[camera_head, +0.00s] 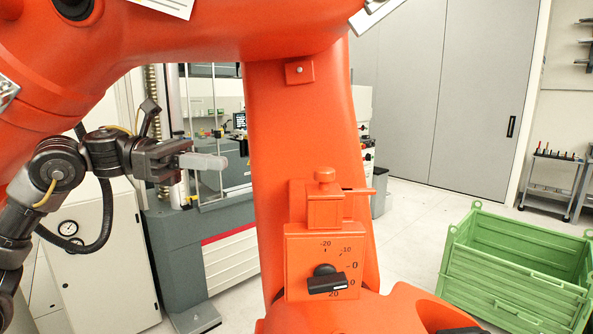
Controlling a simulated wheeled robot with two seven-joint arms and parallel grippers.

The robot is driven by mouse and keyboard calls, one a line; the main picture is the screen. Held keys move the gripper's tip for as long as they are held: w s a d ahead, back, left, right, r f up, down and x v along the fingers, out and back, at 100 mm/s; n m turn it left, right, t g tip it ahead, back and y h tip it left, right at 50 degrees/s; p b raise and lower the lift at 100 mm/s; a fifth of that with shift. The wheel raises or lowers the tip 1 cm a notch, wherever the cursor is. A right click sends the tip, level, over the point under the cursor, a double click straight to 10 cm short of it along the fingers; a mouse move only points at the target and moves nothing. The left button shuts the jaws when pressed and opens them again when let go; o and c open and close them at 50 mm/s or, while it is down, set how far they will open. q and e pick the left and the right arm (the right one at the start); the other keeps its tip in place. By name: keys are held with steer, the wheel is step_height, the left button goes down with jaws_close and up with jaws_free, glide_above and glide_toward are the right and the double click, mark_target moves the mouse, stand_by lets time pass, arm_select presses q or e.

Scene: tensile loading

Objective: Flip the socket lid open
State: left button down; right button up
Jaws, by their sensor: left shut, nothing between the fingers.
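I cannot make out a socket or its lid in the head view. My left gripper (222,162) comes in from the left on a dark grey arm. Its light grey fingers are shut together, with nothing between them, and point right. They are at mid height, just left of a big orange column (275,140) in the picture. I cannot tell whether they touch anything. My right gripper is not in view.
A large orange machine body (190,45) arches across the top. A dial block (318,250) with a black knob is on its column. Behind stands a grey testing machine (185,240). A green crate (510,265) is at the right, with a small trolley (553,175) behind it.

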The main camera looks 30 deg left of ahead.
arm_select(q)
steer(key=p, duration=0.7)
glide_toward(324, 181)
steer(key=w+d, duration=0.3)
steer(key=shift+w+d+r+p, duration=0.15)
steer(key=shift+d+r+p, duration=0.05)
steer(key=shift+d+p, duration=0.4)
steer(key=shift+d, duration=0.1)
